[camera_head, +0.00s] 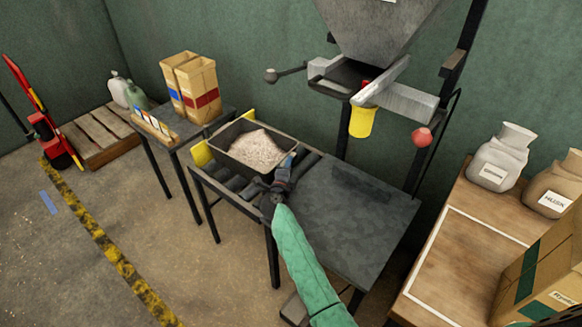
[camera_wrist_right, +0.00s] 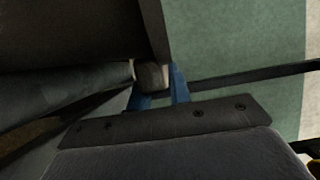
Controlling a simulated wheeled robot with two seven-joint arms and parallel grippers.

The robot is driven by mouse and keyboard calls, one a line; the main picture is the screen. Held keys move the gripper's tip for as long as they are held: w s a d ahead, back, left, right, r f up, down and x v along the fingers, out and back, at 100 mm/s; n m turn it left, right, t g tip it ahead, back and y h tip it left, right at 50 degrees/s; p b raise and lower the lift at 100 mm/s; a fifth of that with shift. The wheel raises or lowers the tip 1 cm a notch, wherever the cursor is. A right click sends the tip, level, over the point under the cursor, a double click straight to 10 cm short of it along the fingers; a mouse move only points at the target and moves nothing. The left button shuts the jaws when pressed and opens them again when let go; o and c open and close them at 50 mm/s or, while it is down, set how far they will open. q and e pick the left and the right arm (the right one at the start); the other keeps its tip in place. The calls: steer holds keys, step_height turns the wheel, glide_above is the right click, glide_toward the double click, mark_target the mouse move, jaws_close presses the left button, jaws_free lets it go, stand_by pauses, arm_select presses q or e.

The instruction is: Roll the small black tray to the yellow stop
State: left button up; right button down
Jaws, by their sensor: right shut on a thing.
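The small black tray (camera_head: 248,172), filled with pale grain (camera_head: 258,148), sits upright on the roller stand. Its left end is right beside the yellow stop (camera_head: 201,154); I cannot tell whether they touch. My right gripper (camera_head: 283,178) is at the tray's near right corner. My left gripper is not in view.
Bare rollers (camera_head: 232,184) show in front of the tray, and a flat dark tabletop (camera_head: 345,205) lies to the right. A hopper with a yellow spout (camera_head: 362,121) stands behind. A side table (camera_head: 178,133) with boxes is at left.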

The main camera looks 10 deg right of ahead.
steer(key=shift+w+a, duration=0.15)
steer(key=shift+a, duration=0.2)
stand_by(0.3)
steer(key=shift+w+a, duration=0.15)
steer(key=shift+a, duration=0.15)
stand_by(1.0)
steer(key=c, duration=1.2)
jaws_free()
